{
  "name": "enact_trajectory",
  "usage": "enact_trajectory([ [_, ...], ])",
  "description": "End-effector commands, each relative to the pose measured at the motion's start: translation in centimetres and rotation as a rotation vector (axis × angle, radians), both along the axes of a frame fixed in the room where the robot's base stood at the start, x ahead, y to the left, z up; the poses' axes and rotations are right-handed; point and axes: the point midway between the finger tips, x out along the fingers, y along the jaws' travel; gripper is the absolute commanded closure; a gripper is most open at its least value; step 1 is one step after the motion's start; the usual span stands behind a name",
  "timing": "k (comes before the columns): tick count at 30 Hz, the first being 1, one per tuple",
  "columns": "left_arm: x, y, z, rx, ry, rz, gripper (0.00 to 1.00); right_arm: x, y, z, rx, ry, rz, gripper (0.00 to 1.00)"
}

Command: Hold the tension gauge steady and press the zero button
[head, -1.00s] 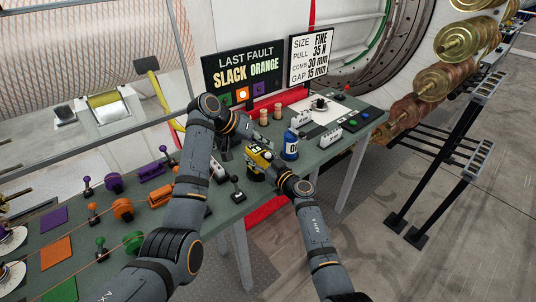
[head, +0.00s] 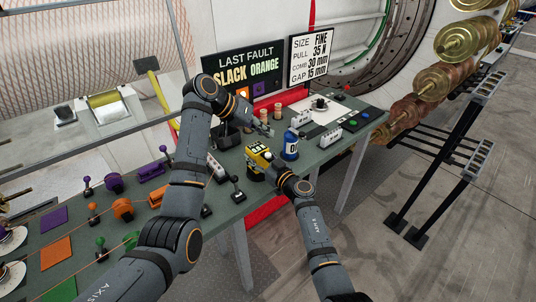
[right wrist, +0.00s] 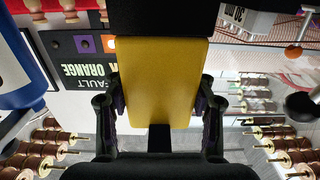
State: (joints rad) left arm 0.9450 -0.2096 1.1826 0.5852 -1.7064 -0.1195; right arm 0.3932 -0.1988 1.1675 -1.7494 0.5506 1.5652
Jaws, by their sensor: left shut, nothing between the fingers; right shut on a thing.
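The tension gauge is a yellow block with dark markings (head: 259,153), standing over the green bench near its front edge. My right gripper (head: 273,171) is shut on it from the front right. In the right wrist view, the gauge's yellow body (right wrist: 155,70) fills the space between the two fingers. My left gripper (head: 268,130) is shut and empty, above and behind the gauge and apart from it. I cannot make out the zero button in these views.
A blue bottle (head: 290,146) stands just right of the gauge. Wooden spools (head: 277,110) stand behind my left gripper. A black-knobbed lever (head: 237,188) is left of the gauge. The LAST FAULT sign (head: 243,66) rises at the back.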

Motion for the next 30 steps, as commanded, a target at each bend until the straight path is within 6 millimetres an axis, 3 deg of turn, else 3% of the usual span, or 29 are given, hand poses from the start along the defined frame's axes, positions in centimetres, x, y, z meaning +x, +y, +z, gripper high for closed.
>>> enact_trajectory([
  [4, 0.0, 0.0, 0.0, 0.0, 0.0, 0.0, 1.0, 0.0, 0.0, 0.0, 0.001, -0.001, 0.0, 0.87],
  [5, 0.0, 0.0, 0.0, 0.0, 0.0, 0.0, 1.0, 0.0, 0.0, 0.0, 0.001, -0.001, 0.0, 0.4],
  [10, 0.0, 0.0, 0.0, 0.0, 0.0, 0.0, 1.0, 0.0, 0.0, 0.0, 0.0, 0.0, 0.0, 0.18],
  [22, 0.0, 0.0, 0.0, 0.0, 0.0, 0.0, 1.0, -0.5, -0.5, 0.0, -0.001, -0.001, -0.001, 0.18],
  [30, 0.0, 0.0, 0.0, 0.0, 0.0, 0.0, 1.0, -5.4, -3.9, -0.1, -0.003, 0.001, -0.001, 0.18],
])
